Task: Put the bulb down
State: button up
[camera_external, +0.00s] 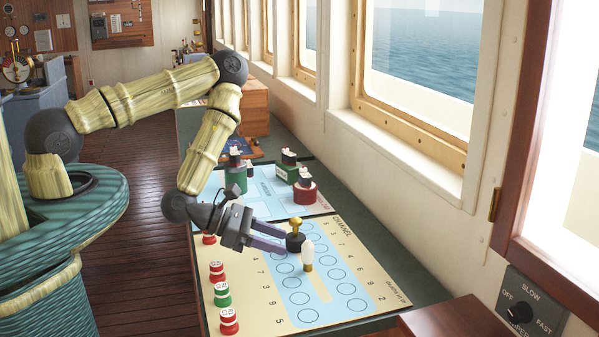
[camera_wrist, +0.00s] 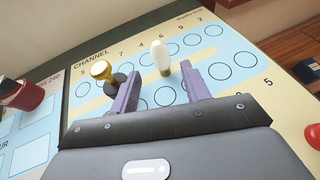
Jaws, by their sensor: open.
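The white bulb (camera_external: 307,254) with a brass base stands upright on the channel board (camera_external: 375,270), on the tan strip between the circles. In the wrist view the bulb (camera_wrist: 161,58) shows beyond my gripper's fingertips, in line with the gap between them. My gripper (camera_external: 286,240) reaches low over the board from the left. In the wrist view its two purple fingers (camera_wrist: 158,82) are apart with nothing held between them. A dark piece with a brass knob (camera_external: 296,236) stands close beside the bulb; it also shows left of the left finger (camera_wrist: 102,74).
Red and green pieces (camera_external: 222,294) line the board's left edge. Behind lies a blue board (camera_external: 262,190) with a red round piece (camera_external: 304,190) and green blocks (camera_external: 287,171). Windows bound the right side. The board's right half is mostly clear.

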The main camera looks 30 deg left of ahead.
jog(key=shift+s+a+r+p, duration=0.15)
jog(key=shift+a+r+p, duration=0.15)
jog(key=shift+p, duration=0.45)
jog(key=p+v, duration=0.1)
jog(key=p, duration=0.1)
jog(key=shift+s+a+p, duration=0.15)
jog(key=shift+a+p, duration=0.15)
